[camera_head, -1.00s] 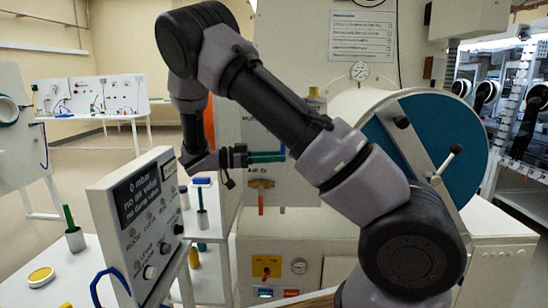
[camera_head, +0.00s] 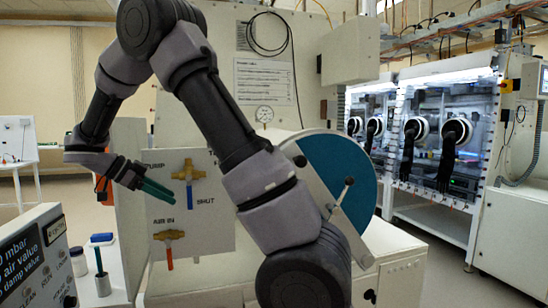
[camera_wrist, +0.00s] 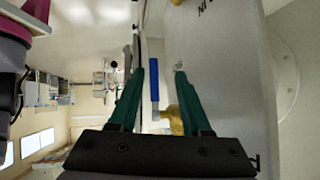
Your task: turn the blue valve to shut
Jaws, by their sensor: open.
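The blue valve has a brass body (camera_head: 188,174) on the pale panel and a blue lever (camera_head: 189,194) that hangs straight down. The word PUMP is at its upper left and SHUT at its lower right. My gripper (camera_head: 172,198) has green fingers and points at the lever from the left, just short of it in the head view. In the wrist view the blue lever (camera_wrist: 155,82) shows between the two open fingers (camera_wrist: 158,72), with the brass body (camera_wrist: 172,120) at one end. I cannot tell whether the fingers touch it.
A second brass valve with a red lever (camera_head: 169,258) sits below, by the words AIR IN. A grey console (camera_head: 38,265) stands at the lower left. A blue-faced drum (camera_head: 340,170) is to the right. Glove boxes (camera_head: 440,130) stand farther right.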

